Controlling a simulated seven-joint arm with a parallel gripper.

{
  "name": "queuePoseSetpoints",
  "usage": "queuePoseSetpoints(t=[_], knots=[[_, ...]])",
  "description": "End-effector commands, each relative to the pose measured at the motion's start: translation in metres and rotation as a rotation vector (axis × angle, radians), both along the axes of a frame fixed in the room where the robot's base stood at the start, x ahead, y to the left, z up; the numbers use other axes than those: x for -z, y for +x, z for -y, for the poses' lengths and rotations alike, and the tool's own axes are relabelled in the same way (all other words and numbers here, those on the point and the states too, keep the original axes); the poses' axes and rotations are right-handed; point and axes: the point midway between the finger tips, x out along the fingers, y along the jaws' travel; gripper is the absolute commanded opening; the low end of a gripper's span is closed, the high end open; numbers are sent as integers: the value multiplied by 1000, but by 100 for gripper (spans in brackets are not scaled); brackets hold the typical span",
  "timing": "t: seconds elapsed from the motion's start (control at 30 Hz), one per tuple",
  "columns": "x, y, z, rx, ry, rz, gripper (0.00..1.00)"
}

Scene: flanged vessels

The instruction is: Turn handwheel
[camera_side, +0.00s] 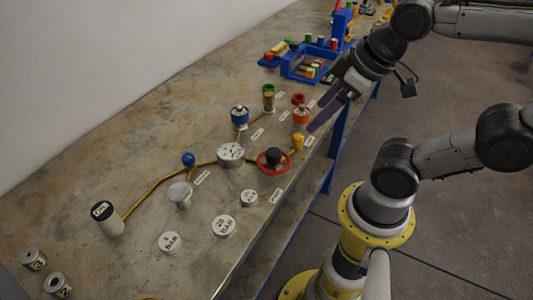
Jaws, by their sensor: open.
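The handwheel (258,165) is a red ring around a dark hub (273,157). It sits on the bench near its front edge, on the brass pipe run, right of a round gauge (231,152). My gripper (318,118) comes down from the upper right with its purple fingers pointing down and left. It is open and appears empty. Its fingertips are above and to the right of the handwheel, apart from it, close to an orange-and-white vessel (301,116). I cannot tell if they touch that vessel.
A yellow fitting (298,142) stands between the handwheel and my gripper. A blue-topped vessel (239,115), a green-topped vessel (268,97) and a red ring (298,98) stand behind. Blue trays (306,64) are at the back. Bench (130,150) is clear at left.

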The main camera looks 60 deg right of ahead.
Motion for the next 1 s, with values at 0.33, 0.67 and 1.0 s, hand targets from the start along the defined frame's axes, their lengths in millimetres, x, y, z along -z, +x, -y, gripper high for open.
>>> queuePoseSetpoints(t=[0.33,0.67,1.0], knots=[[-7,52,9,-393,-202,-115,82],[45,120,36,-650,-226,-363,82],[88,129,50,-632,-159,-484,82]])
